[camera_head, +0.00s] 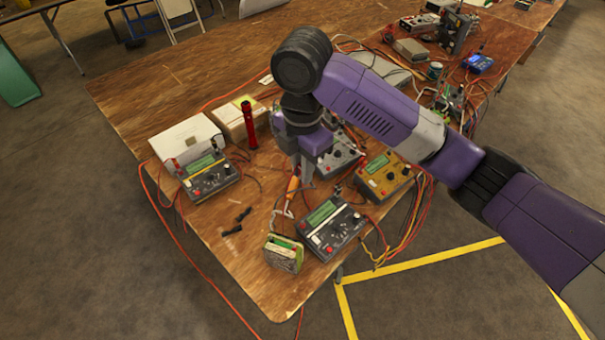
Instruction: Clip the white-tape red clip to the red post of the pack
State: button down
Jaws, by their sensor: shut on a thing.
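My gripper (301,176) points down over the near part of the wooden table, shut on an orange-red piece (293,185). This piece looks like the red clip, with a pale part below it; I cannot make out the white tape clearly. A small cream-and-green box (284,254), which looks like the pack, stands near the table's front edge, below and slightly left of my gripper. The clip is apart from the box's top. The posts on the box are too small to tell, and my gripper hides part of the clip.
Grey chargers stand left (209,179) and right (332,229) of the box, with a yellow charger (385,176) further right. A red flashlight (249,126) stands by cartons. Dark clips (241,216) lie on the bare table (222,232). Red cables hang over the edges.

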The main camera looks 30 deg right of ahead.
jog(key=shift+r, duration=0.1)
dwell(0.3)
jog(key=shift+s+a+r+m+p, duration=0.15)
jog(key=shift+s+a+m+p, duration=0.2)
jog(key=shift+p, duration=0.75)
jog(key=s+a+m+p, duration=0.45)
jog(key=s+m, duration=0.25)
jog(key=m, duration=0.6)
jog(key=f+b, duration=0.1)
jog(key=f, duration=0.1)
jog(key=f+b, duration=0.4)
jog(key=f, duration=0.1)
jog(key=shift+w+a, duration=0.2)
jog(key=shift+a, duration=0.2)
jog(key=shift+f, duration=0.2)
jog(key=shift+f+b, duration=2.4)
jog(key=shift+f, duration=1)
jog(key=shift+f+p, duration=0.2)
jog(key=shift+p, duration=0.15)
